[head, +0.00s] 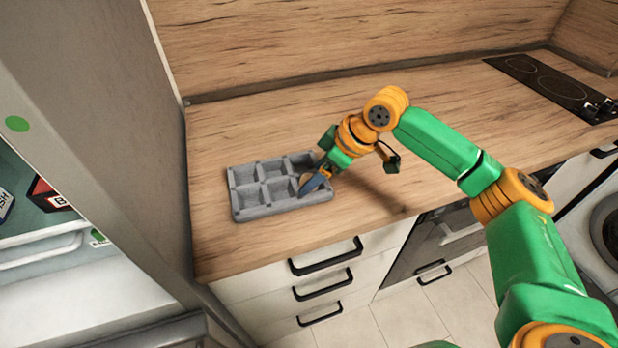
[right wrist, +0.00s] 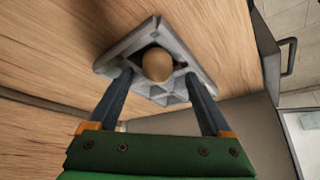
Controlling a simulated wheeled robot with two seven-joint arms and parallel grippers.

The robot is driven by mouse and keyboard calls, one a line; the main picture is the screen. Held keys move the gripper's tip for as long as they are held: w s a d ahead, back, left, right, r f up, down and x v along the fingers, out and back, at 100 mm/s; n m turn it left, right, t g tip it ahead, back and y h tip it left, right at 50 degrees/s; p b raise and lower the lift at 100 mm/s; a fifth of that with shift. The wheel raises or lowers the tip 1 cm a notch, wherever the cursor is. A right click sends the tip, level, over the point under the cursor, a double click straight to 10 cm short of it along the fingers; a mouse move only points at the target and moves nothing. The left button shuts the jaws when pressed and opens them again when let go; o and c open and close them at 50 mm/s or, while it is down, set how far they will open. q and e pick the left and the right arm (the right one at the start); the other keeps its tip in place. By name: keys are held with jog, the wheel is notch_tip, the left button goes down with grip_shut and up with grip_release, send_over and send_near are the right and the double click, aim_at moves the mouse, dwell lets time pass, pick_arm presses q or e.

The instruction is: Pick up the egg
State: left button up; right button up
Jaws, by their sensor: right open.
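A brown egg (right wrist: 157,65) shows in the right wrist view, sitting in one compartment of the grey egg tray (right wrist: 122,48). In the head view the tray (head: 237,196) lies on the wooden counter and the egg is hidden behind my right gripper. My right gripper (head: 313,186) is at the tray's right end. In the right wrist view its two dark fingers (right wrist: 162,86) are apart, one on each side below the egg in the picture, with nothing between their shafts. I cannot tell whether the fingers touch the tray. My left gripper is not in view.
The wooden counter (head: 430,120) is clear around the tray. A tall grey cabinet side (head: 110,130) bounds it on the left, with an open shelf space beside it. A black hob (head: 545,82) is at the far right. Drawers with black handles (head: 325,257) are below.

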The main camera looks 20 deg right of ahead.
jog(key=shift+w+a+f, duration=0.3)
jog(key=shift+w+f, duration=0.3)
jog(key=shift+f, duration=0.2)
jog(key=shift+s+r, duration=0.1)
jog(key=shift+s, duration=0.1)
jog(key=c, duration=0.9)
jog(key=shift+w, duration=0.1)
grip_shut()
